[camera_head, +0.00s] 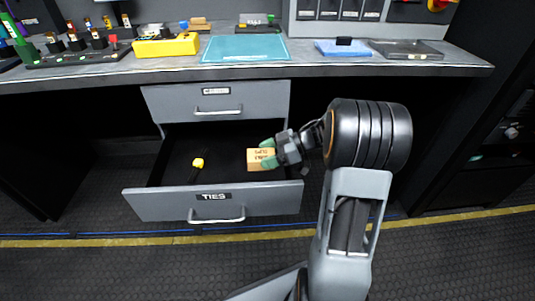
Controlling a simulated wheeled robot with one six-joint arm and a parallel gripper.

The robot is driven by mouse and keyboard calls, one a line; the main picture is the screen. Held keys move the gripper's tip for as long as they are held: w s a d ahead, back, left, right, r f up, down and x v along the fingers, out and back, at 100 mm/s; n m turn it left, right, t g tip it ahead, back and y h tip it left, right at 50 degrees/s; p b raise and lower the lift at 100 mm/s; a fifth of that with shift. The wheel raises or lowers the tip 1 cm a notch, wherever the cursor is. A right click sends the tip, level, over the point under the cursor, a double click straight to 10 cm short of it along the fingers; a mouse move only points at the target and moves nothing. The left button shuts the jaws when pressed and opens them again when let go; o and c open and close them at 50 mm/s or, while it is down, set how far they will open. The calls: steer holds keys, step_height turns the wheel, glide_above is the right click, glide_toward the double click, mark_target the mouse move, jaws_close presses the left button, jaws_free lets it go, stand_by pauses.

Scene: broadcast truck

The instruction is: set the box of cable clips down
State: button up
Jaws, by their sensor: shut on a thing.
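The box of cable clips (257,160) is a small tan carton with dark print on it. My gripper (268,154) comes in from the right with green fingertips shut on the box. The box is over the right part of the open drawer labelled TIES (160,203). I cannot tell whether it touches the drawer floor or hangs above it. The fingers cover the right side of the box.
A yellow-headed item (198,163) lies in the left part of the drawer. The closed drawer (178,104) above has its own label. The worktop (400,68) holds a teal mat (246,48), a yellow case (166,45) and a blue cloth-like item (342,48). The drawer's middle is clear.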

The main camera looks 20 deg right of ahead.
steer(key=shift+f, duration=0.45)
steer(key=o, duration=1)
steer(key=shift+c, duration=0.2)
steer(key=shift+r, duration=0.15)
steer(key=shift+s+d+r+p, duration=0.25)
steer(key=shift+d+r+p, duration=0.35)
steer(key=shift+r, duration=0.4)
steer(key=p+v, duration=0.4)
steer(key=v, duration=0.6)
steer(key=shift+d+f, duration=0.2)
steer(key=shift+d, duration=0.1)
